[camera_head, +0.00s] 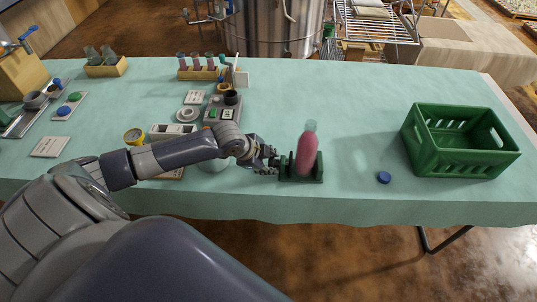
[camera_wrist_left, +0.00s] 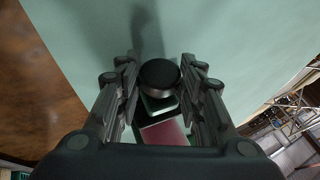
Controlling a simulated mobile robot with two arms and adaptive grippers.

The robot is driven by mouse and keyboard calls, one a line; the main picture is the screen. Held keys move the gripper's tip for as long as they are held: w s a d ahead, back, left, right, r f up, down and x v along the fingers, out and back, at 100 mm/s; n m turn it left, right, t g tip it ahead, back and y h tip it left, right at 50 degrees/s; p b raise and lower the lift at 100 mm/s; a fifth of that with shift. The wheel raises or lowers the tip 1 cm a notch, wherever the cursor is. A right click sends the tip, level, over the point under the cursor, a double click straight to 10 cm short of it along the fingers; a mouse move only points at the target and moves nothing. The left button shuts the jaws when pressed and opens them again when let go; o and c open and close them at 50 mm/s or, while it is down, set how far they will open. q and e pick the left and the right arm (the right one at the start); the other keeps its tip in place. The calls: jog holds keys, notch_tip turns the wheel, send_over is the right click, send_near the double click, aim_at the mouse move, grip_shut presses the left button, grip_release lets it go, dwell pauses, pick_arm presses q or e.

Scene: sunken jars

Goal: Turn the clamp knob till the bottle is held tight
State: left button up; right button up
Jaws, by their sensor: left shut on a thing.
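The pink bottle (camera_head: 306,157) with a pale, clear neck stands in the dark green clamp (camera_head: 302,179) near the front edge of the table. My left gripper (camera_head: 270,159) reaches in from the left at the clamp's left side. In the left wrist view the round black clamp knob (camera_wrist_left: 159,74) sits between the fingers of my left gripper (camera_wrist_left: 159,80), which is shut on it. Part of the clamp and the pink bottle (camera_wrist_left: 166,133) show below the knob. The knob is hidden by the gripper in the head view. My right gripper is not in view.
A blue cap (camera_head: 384,177) lies right of the clamp, and a green crate (camera_head: 460,166) stands further right. A rack of pink-filled vials (camera_head: 198,74) and small devices (camera_head: 222,112) stand behind my left arm. The table behind the bottle is clear.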

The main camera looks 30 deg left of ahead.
pick_arm(q)
jog(key=shift+s+d+t+y, duration=0.1)
jog(key=shift+t+y, duration=0.2)
jog(key=shift+t, duration=0.2)
dwell(0.3)
jog(key=o, duration=1.1)
jog(key=shift+f, duration=0.1)
